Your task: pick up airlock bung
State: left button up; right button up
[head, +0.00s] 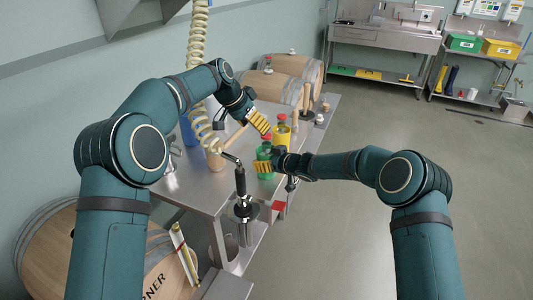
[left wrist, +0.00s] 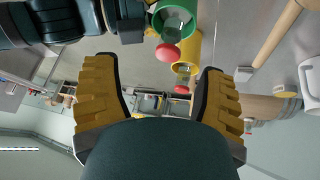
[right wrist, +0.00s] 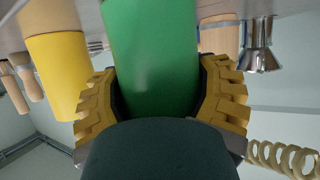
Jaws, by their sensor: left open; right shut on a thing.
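A green container (head: 265,166) stands at the front of the steel table, and a clear airlock with a red cap (head: 266,141) rises from it. My right gripper (head: 274,171) is shut around the green container, which fills its jaws in the right wrist view (right wrist: 150,60). A yellow container (head: 282,139) beside it also holds a clear piece with a red cap (head: 282,116). My left gripper (head: 263,122) is open and empty, just above and left of the containers. The left wrist view shows the red caps (left wrist: 167,53) above and between its fingers. The bungs' lower ends are hidden.
A black-handled tool (head: 240,182) is at the front edge. Open floor lies to the right.

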aim_at(266, 135)
pick_arm(q)
notch_tip(266, 135, up, 5)
jog(key=d+n+y, duration=0.2)
jog(key=n+y, duration=0.2)
jog(key=n, duration=0.1)
jog(key=shift+t, duration=0.5)
jog(key=x, duration=0.6)
jog(key=shift+w+a+f, duration=0.1)
jog(key=shift+w+f, duration=0.1)
jog(key=shift+f, duration=0.15)
jog(key=shift+s+x, duration=0.15)
jog(key=shift+x, duration=1.2)
jog(key=shift+s+x, duration=0.1)
jog(key=shift+x, duration=1.3)
grip_shut()
